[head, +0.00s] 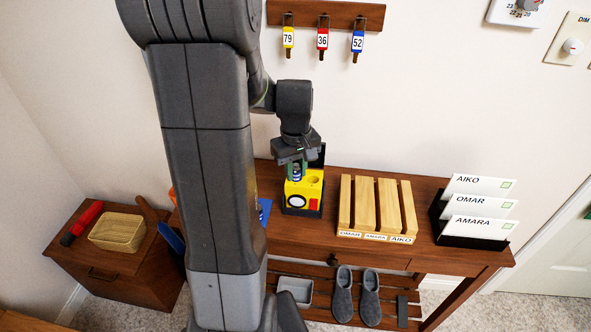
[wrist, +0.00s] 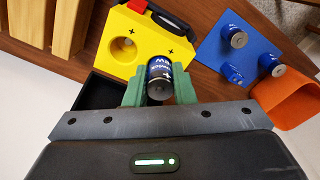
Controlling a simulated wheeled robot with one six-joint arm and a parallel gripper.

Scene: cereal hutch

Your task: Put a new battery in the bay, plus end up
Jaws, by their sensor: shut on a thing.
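The yellow lantern-like block (head: 310,189) stands on the bench; in the wrist view its top (wrist: 128,30) shows one open round bay (wrist: 123,50) and two plus marks. My gripper (head: 297,170) is above the block's left part. In the wrist view its green fingers (wrist: 158,92) are shut on a dark blue battery (wrist: 160,76) with partly readable white lettering. The battery covers part of the block's near edge; I cannot tell whether it is in a bay or above one.
A blue holder (wrist: 213,52) with three blue batteries (wrist: 238,38) and an orange container (wrist: 285,95) are beside the block. A slatted wooden rack (head: 376,205) and a card stand (head: 470,240) stand to the right on the bench (head: 340,255). Key tags (head: 322,40) hang above.

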